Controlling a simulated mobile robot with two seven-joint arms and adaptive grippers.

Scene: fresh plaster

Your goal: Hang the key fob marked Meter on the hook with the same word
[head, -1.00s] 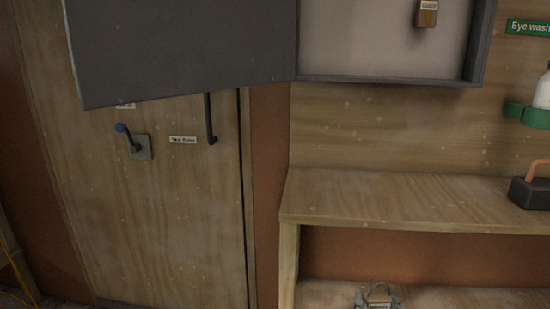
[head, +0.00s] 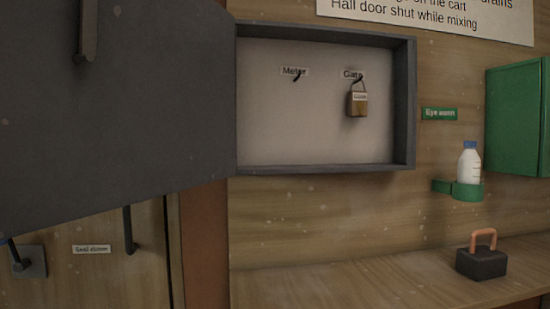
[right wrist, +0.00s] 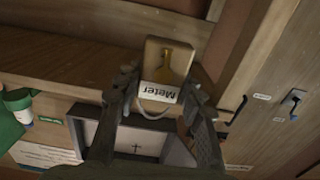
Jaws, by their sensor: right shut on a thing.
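The Meter fob (right wrist: 167,58), a wooden block with a yellow key shape, a white label and a wire loop, is in the right wrist view. My right gripper (right wrist: 165,84) is shut on it, one finger on each side. The picture shows its word upside down. In the head view the Meter hook (head: 297,77) is a small dark, bare peg at its label, inside the open grey cabinet (head: 405,105). A brown fob (head: 357,104) hangs on the Gate hook to its right; its small label is blurred. Neither gripper shows in the head view.
The cabinet's grey door (head: 120,110) stands swung open to the left. Below is a wooden shelf (head: 370,285) with a black block with an orange handle (head: 481,262). A bottle (head: 469,165) sits in a green holder (head: 445,187); a green box (head: 515,120) is at right.

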